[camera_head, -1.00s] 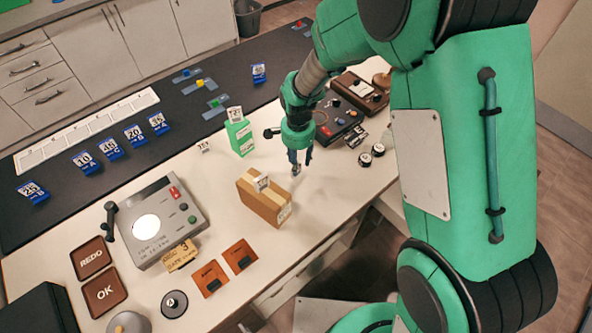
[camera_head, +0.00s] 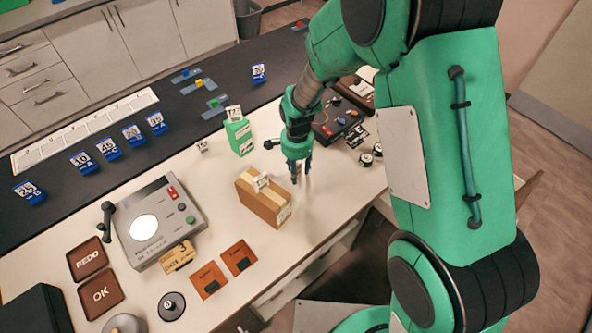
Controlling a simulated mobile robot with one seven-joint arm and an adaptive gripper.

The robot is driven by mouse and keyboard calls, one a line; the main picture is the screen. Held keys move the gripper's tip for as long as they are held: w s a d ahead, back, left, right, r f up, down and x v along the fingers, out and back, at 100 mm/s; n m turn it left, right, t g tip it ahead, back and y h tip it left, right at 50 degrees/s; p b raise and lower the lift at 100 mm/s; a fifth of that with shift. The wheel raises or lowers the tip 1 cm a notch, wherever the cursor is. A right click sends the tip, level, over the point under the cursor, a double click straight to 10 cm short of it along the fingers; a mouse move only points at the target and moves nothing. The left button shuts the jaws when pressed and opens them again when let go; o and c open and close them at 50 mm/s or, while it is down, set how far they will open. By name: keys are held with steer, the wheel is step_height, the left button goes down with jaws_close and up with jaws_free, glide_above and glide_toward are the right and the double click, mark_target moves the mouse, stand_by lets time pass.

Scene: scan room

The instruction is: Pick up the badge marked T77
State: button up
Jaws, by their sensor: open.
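A small white badge (camera_head: 234,114) with dark characters stands at the top of a green box (camera_head: 240,137). It seems to read T77, but the print is small. Another small white tag (camera_head: 202,147) lies on the white table left of that box, its mark too small to read surely. My gripper (camera_head: 300,181) points down, open and empty. It is over the table just right of the cardboard box (camera_head: 264,203) and apart from both badges, to the lower right of the green box.
The cardboard box bears a white label. A scanner device (camera_head: 160,222), orange cards (camera_head: 238,257) and REDO and OK pads (camera_head: 86,259) lie to the left. Dark control boxes (camera_head: 338,120) and black knobs (camera_head: 366,159) are behind and right of my gripper. Blue numbered tags (camera_head: 83,163) stand on the dark strip.

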steer(key=shift+c, duration=0.5)
jaws_close()
steer(key=shift+r, duration=0.1)
steer(key=shift+w+r, duration=0.1)
steer(key=shift+r, duration=0.4)
steer(key=r, duration=0.1)
steer(key=p, duration=0.1)
steer(key=r, duration=0.1)
steer(key=shift+s+d+r, duration=0.1)
steer(key=shift+s+r, duration=0.15)
steer(key=shift+r, duration=0.1)
steer(key=s+d+p, duration=0.1)
steer(key=s+d, duration=0.1)
steer(key=s, duration=0.2)
steer(key=s+d+p, duration=0.1)
steer(key=s+d, duration=0.1)
steer(key=s, duration=0.3)
steer(key=s+d+r, duration=0.1)
steer(key=s+d, duration=0.1)
steer(key=s, duration=0.3)
steer(key=shift+s+d+p, duration=0.15)
steer(key=shift+d+p, duration=0.05)
steer(key=shift+p, duration=0.2)
